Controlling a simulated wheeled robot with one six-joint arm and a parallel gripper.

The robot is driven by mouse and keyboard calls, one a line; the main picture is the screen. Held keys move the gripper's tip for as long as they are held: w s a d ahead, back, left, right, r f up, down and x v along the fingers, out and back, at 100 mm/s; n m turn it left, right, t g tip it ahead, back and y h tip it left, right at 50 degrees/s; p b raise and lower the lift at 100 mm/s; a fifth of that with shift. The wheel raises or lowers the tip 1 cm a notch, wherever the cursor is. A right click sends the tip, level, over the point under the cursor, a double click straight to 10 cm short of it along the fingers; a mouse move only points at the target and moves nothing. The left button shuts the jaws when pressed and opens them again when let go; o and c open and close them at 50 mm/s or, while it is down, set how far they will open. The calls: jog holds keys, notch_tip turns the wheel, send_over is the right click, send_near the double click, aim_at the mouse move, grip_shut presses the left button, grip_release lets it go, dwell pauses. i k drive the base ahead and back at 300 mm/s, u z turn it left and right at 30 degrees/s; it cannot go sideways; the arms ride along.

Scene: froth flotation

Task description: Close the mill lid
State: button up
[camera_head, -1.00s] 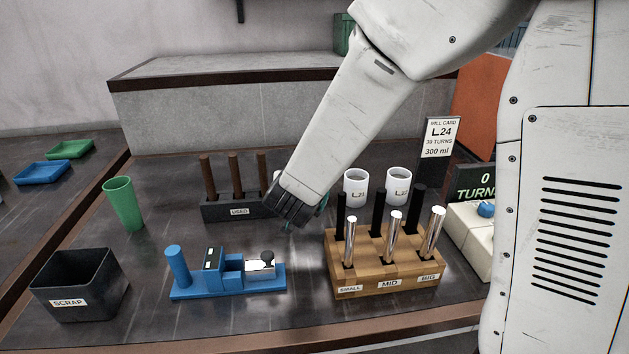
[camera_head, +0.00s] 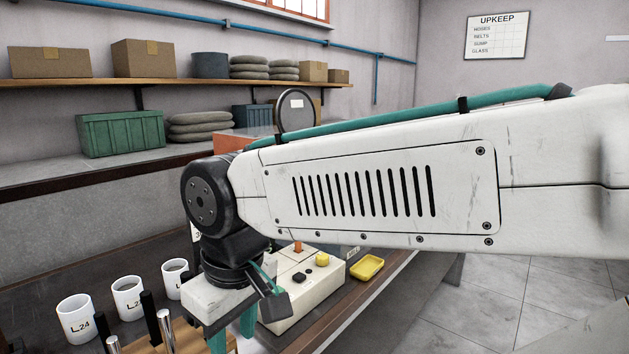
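A round dark disc (camera_head: 296,112) with a small white label stands upright behind my arm, beside an orange housing (camera_head: 226,142). It looks like the mill lid standing open, but my arm hides its lower edge and most of the housing. My gripper (camera_head: 233,336) hangs below my wrist, over the bench in front of the cream control box. Its two teal fingers point down and stand apart with nothing visible between them. It is well below the disc and not touching it.
The cream control box (camera_head: 318,285) has yellow and black buttons. A yellow tray (camera_head: 367,267) lies right of it. White labelled mugs (camera_head: 76,320) and a wooden rod rack (camera_head: 150,346) stand at lower left. A shelf (camera_head: 180,86) carries boxes behind.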

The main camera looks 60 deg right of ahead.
aim_at(295, 110)
jog(key=z, duration=0.5)
jog(key=k, duration=1.15)
jog(key=z, duration=0.5)
jog(key=i, duration=0.75)
jog(key=z, duration=1.15)
jog(key=k, duration=1.1)
jog(key=z, duration=1.15)
jog(key=i, duration=2.2)
jog(key=u, duration=0.7)
jog(key=i, duration=1.15)
jog(key=u, duration=1.7)
jog(key=i, duration=0.85)
jog(key=u, duration=0.7)
